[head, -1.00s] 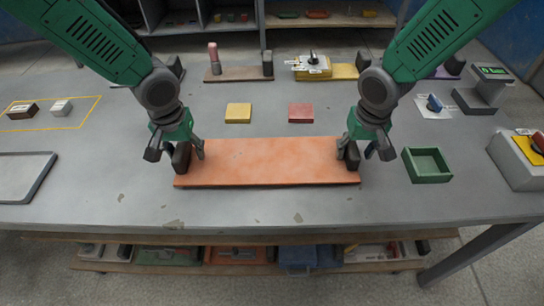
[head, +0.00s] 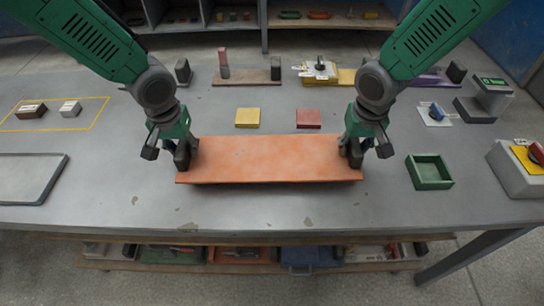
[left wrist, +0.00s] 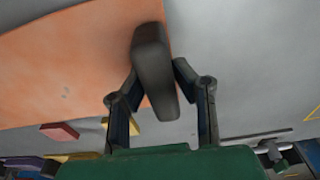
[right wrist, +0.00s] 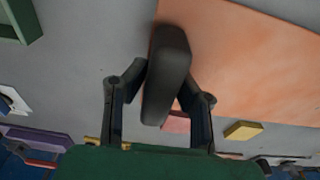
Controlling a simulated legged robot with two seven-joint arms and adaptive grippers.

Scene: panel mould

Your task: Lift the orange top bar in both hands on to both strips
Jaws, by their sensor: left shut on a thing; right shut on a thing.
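The orange top bar (head: 270,160) is a long flat plate with a dark upright grip at each end. It is level, and a thin shadow under its front edge suggests it is slightly above the table. My left gripper (head: 183,152) is shut on the left grip, whose dark block shows between the fingers in the left wrist view (left wrist: 152,70). My right gripper (head: 354,150) is shut on the right grip, also seen in the right wrist view (right wrist: 168,75). A yellow pad (head: 247,118) and a red pad (head: 309,118) lie behind the bar. I cannot tell which pieces are the strips.
A brown board (head: 245,77) with upright blocks, a yellow piece (head: 345,77) and a purple piece (head: 432,80) stand farther back. A green tray (head: 429,172) is right of the bar, a grey tray (head: 30,178) far left. The table front (head: 270,210) is clear.

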